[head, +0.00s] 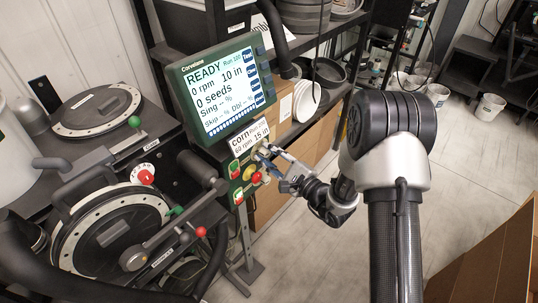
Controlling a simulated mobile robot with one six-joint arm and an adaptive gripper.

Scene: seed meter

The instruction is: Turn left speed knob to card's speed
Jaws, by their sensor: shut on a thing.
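The control panel (243,190) stands below the green-framed monitor and carries buttons and small knobs. The white card (248,136) above it reads "corn", "60 rpm" and "15 in". The screen (229,92) reads "READY", "0 rpm", "10 in" and "0 seeds". My gripper (266,154) reaches in from the right and is shut on a knob at the panel's upper right part. Its fingers largely hide this knob, and I cannot tell whether it is the left speed knob or read its pointer. A pale yellowish knob (249,173) shows just below left of the fingers.
A red button (256,178) sits close under my gripper. Shelves with white plates (306,100) stand behind.

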